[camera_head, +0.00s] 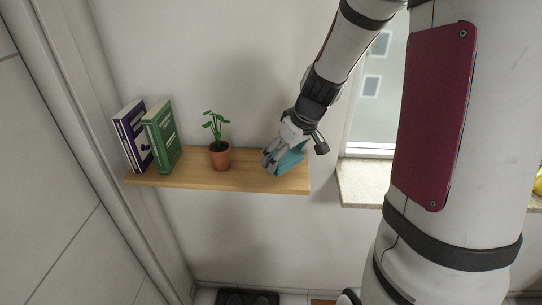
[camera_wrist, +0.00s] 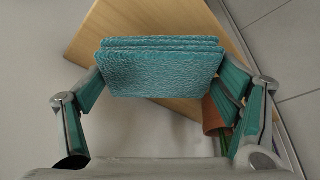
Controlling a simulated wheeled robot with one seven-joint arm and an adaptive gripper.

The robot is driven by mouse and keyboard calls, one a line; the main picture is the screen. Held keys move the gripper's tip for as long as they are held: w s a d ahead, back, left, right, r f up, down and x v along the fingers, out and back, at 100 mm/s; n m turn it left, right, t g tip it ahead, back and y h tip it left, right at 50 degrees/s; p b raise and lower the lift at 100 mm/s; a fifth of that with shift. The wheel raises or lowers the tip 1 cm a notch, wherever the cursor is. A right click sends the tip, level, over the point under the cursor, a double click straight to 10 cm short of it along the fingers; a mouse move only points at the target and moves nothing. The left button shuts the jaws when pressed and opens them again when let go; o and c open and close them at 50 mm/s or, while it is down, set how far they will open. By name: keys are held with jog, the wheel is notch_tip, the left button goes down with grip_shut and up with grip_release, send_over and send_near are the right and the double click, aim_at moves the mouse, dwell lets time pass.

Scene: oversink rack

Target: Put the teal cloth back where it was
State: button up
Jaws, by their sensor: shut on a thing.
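The teal cloth (camera_head: 288,162) is a folded, textured stack at the right end of the wooden wall shelf (camera_head: 243,179). My gripper (camera_head: 268,160) is shut on the cloth. In the wrist view the cloth (camera_wrist: 162,70) lies between the two fingers of my gripper (camera_wrist: 162,88), with the shelf (camera_wrist: 180,22) behind it. The hand hides part of the cloth in the head view. I cannot tell whether the cloth touches the shelf board or is just above it.
A potted plant (camera_head: 219,154) stands mid-shelf, left of my gripper; its pot (camera_wrist: 212,118) shows close to one finger in the wrist view. A purple book (camera_head: 133,136) and a green book (camera_head: 162,137) stand at the left end. A window sill (camera_head: 362,183) is to the right.

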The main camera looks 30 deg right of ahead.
jog(key=shift+w+a+f, duration=0.1)
jog(key=shift+w+a, duration=0.05)
jog(key=shift+w, duration=0.4)
jog(key=shift+w+a, duration=0.1)
jog(key=shift+w, duration=0.45)
jog(key=shift+w+f+p, duration=0.15)
jog(key=shift+f+p, duration=0.25)
jog(key=shift+f, duration=1.35)
jog(key=shift+f, duration=0.1)
jog(key=o, duration=1)
jog(key=shift+c, duration=0.2)
